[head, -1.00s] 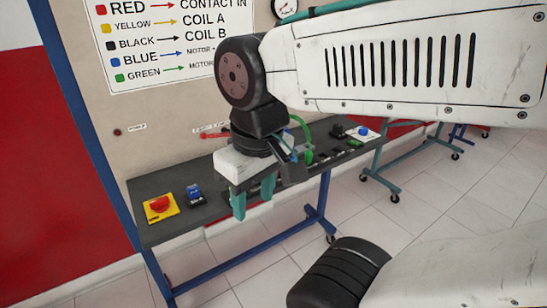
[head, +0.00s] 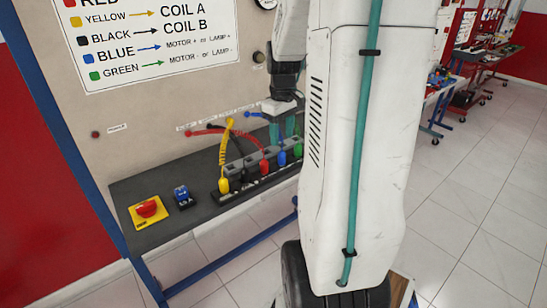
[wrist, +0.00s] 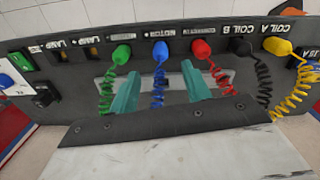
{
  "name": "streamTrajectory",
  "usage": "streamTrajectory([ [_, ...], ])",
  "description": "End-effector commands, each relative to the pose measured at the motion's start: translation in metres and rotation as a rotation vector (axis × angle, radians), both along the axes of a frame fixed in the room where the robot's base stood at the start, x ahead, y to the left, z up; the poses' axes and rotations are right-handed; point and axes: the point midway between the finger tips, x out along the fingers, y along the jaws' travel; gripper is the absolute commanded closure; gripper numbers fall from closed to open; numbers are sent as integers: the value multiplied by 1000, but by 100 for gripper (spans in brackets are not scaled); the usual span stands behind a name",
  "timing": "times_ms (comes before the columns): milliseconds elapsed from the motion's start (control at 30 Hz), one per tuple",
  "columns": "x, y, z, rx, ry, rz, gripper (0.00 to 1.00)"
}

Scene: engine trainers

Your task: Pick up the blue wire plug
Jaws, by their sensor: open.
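The blue wire plug (head: 282,158) sits in a row of plugs on the black bench panel. In the wrist view the blue plug (wrist: 160,50) stands beyond my fingertips, and its coiled blue cord runs down between the fingers. My gripper (wrist: 160,82) is open, with one teal finger on each side of that cord; the plug is not held. In the head view my gripper (head: 289,126) is above and behind the plug row, partly hidden by my arm. Whether a finger touches the cord cannot be told.
A green plug (wrist: 121,53) and a red plug (wrist: 202,49) flank the blue one closely. Black (wrist: 239,47) and yellow (wrist: 277,46) plugs follow on the right. A yellow-and-red stop switch (head: 148,210) and a blue component (head: 182,195) are on the bench's left.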

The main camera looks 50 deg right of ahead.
Motion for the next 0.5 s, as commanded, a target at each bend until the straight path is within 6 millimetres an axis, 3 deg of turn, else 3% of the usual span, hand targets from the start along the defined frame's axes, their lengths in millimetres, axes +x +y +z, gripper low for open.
streamTrajectory([
  [500,-3,1,-67,3,4,0,52],
])
